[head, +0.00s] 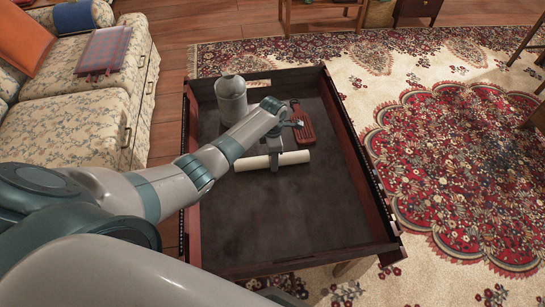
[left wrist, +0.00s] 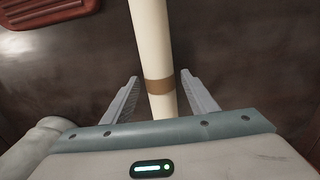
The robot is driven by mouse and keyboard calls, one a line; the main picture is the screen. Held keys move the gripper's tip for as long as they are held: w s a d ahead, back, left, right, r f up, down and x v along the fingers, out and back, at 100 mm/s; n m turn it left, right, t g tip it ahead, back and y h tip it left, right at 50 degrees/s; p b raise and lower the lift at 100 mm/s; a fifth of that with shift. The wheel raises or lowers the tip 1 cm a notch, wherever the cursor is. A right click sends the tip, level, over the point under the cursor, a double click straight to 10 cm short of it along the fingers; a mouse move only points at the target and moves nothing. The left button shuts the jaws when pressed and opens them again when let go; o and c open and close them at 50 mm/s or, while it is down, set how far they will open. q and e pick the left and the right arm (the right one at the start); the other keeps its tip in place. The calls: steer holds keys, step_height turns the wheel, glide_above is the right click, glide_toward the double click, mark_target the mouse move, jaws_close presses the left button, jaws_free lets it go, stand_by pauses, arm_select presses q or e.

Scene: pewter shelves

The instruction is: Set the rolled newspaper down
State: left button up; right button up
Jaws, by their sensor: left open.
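The rolled newspaper is a cream roll (head: 293,158) with a brown band. It appears to lie on the dark floor of the wooden-rimmed table (head: 365,150). In the left wrist view the newspaper (left wrist: 148,35) runs between the fingers of my left gripper (left wrist: 160,76), with a gap on each side. The fingers are open and straddle it near the band. In the head view my left gripper (head: 274,163) is at the roll, and my arm hides part of the table around it. My right gripper does not show.
A grey canister (head: 231,95) stands at the table's back left. A red-brown slatted object (head: 303,122) lies just behind the roll; it also shows in the left wrist view (left wrist: 50,12). Raised rims edge the table. Its front half is clear. A floral sofa (head: 75,100) stands left.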

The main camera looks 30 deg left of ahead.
arm_select(q)
steer(key=shift+r, duration=0.55)
step_height(320, 180, up, 11)
steer(key=p, duration=0.2)
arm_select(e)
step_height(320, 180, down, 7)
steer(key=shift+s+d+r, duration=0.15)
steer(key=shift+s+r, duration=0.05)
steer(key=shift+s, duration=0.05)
